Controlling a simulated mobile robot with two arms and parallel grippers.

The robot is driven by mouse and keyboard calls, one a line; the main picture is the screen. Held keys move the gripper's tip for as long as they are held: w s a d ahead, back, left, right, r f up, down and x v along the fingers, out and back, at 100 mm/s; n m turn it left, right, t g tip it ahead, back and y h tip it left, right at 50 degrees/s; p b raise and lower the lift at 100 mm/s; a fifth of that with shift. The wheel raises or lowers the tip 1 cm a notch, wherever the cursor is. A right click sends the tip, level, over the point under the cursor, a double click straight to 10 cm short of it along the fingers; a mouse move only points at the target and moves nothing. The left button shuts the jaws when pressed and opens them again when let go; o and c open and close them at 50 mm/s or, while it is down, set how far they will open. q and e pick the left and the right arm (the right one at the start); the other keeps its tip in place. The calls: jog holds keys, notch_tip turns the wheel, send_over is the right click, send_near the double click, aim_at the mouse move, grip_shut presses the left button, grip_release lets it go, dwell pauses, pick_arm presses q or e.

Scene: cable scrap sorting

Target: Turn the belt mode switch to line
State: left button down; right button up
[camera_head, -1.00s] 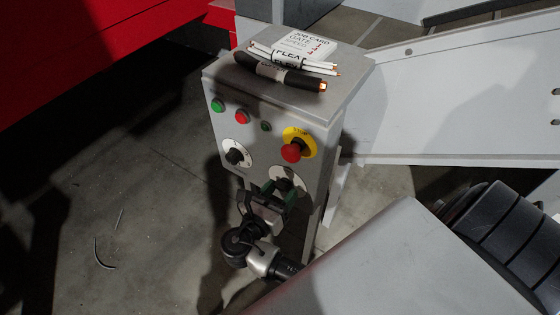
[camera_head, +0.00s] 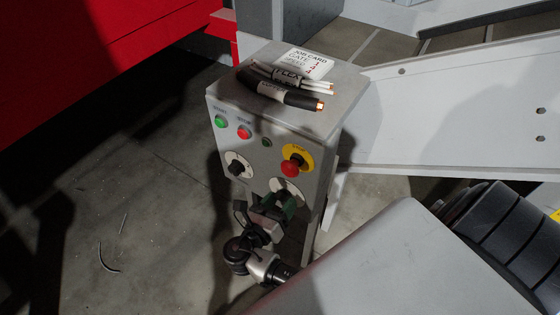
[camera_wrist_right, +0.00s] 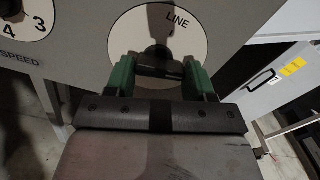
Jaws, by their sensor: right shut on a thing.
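The belt mode switch is a dark knob on a round white dial on the control box front. The dial (camera_head: 291,187) shows in the head view, with the knob largely hidden by my right gripper (camera_head: 276,209). In the right wrist view the knob (camera_wrist_right: 158,24) stands between the green fingers of my right gripper (camera_wrist_right: 158,72), which is shut on it. The word LINE is printed on the dial (camera_wrist_right: 190,45), up and right of the knob. Exactly where the knob points is hard to tell. My left gripper is out of view.
A speed knob (camera_head: 236,167), a green button (camera_head: 221,121), a red button (camera_head: 243,132) and a red stop button on yellow (camera_head: 291,168) share the front of the control box (camera_head: 275,150). Cable pieces (camera_head: 290,96) and a job card (camera_head: 305,62) lie on top.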

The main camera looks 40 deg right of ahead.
jog(key=n+p, duration=0.2)
jog(key=p, duration=0.1)
jog(key=n+p, duration=0.2)
jog(key=p, duration=0.2)
jog(key=n+p, duration=0.2)
jog(key=p, duration=0.1)
jog(key=shift+r+n+p, duration=0.4)
jog(key=shift+n+p, duration=0.4)
jog(key=n+p, duration=0.2)
jog(key=n, duration=0.1)
jog(key=shift+w+n, duration=0.1)
jog(key=shift+n, duration=0.2)
jog(key=shift+f+n+p, duration=0.2)
jog(key=shift+n+p, duration=0.8)
jog(key=shift+n, duration=1.2)
jog(key=o, duration=0.9)
jog(key=shift+r, duration=0.1)
